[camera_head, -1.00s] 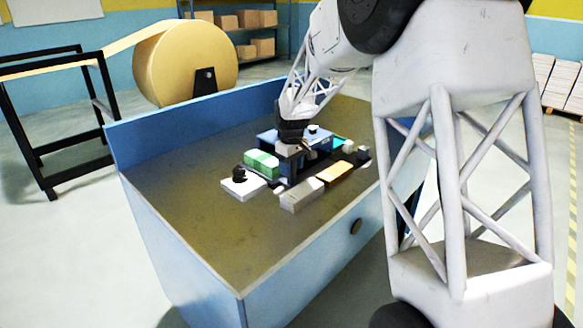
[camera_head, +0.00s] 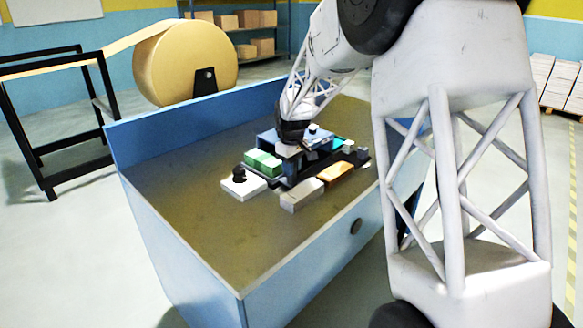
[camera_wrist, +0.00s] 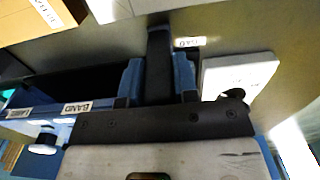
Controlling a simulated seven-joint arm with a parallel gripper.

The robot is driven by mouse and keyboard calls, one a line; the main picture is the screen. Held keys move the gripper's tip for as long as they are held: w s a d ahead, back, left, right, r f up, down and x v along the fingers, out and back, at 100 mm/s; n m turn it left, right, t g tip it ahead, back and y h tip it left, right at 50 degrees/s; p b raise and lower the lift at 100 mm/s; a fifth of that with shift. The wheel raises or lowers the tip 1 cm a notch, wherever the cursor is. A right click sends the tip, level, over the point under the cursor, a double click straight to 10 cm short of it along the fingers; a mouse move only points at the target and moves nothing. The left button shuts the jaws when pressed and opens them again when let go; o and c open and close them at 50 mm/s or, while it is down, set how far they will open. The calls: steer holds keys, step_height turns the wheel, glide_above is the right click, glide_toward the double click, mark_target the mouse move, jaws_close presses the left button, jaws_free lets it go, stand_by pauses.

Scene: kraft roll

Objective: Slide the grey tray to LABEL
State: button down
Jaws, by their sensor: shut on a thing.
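My gripper (camera_wrist: 158,80) has its two blue fingers shut on a dark grey upright bar (camera_wrist: 159,50) in the wrist view. A dark, tray-like trough (camera_wrist: 75,80) lies left of the bar. I cannot tell whether they are one piece, the grey tray. In the head view my gripper (camera_head: 290,147) is low over the blue-topped unit (camera_head: 268,138), hiding much of it. A tag reading BAND (camera_wrist: 77,107) is on a blue edge. A second tag (camera_wrist: 20,112) further left is too small to read, as is one (camera_wrist: 188,42) beyond the bar.
A white block with a black knob (camera_head: 243,185), a green box (camera_head: 262,163), a grey block (camera_head: 301,195) and an orange-brown box (camera_head: 336,173) crowd around the unit. The bench's front left (camera_head: 215,230) is clear. A raised blue edge (camera_head: 190,118) runs along the back.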

steer(key=w+d, duration=1.6)
steer(key=shift+w+d, duration=0.2)
steer(key=shift+r, duration=0.1)
steer(key=c, duration=1.2)
jaws_free()
steer(key=shift+w+d, duration=0.1)
steer(key=o, duration=0.3)
steer(key=shift+r, duration=3.85)
